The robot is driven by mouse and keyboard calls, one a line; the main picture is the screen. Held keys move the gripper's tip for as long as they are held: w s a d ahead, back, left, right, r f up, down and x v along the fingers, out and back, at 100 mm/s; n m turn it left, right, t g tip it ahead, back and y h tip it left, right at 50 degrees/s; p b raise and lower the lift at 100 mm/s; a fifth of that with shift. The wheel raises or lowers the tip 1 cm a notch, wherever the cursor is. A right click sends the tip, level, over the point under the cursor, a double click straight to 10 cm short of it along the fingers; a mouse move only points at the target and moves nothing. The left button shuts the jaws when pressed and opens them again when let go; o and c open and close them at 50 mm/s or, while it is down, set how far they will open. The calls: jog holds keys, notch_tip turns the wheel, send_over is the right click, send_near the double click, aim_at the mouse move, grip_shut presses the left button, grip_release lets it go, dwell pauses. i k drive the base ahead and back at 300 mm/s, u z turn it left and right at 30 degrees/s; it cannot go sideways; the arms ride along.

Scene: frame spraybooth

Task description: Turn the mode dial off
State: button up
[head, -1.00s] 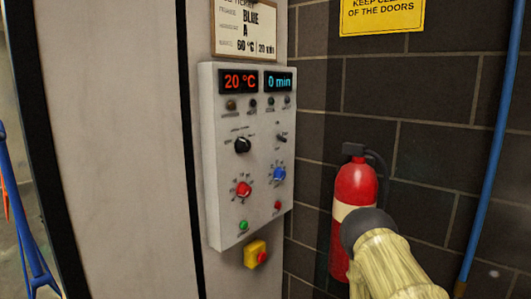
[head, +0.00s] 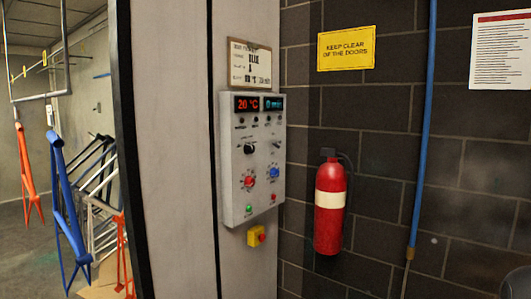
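The control panel (head: 235,205) is a pale grey box on the light wall strip left of the dark block wall. Its black dial (head: 249,148), likely the mode dial, sits in the upper left of the knob area. Its pointer setting is too small to read. A small dark switch (head: 276,144) is to its right. A red knob (head: 248,181) and a blue knob (head: 275,172) sit below. The displays (head: 247,103) read 20 °C and 0 min. My gripper is not in view; only a dark rounded piece, probably of my arm, shows at the bottom right corner.
A yellow box with a red button (head: 257,236) is below the panel. A red fire extinguisher (head: 330,225) hangs to the right, then a blue pipe (head: 423,130). Bike frames (head: 66,195) hang in the opening at left. Nothing blocks the panel's front.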

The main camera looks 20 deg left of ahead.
aim_at(249, 148)
jog(key=u, duration=0.6)
jog(key=i, duration=0.55)
jog(key=u, duration=0.75)
jog(key=i, duration=0.65)
jog(key=z, duration=0.05)
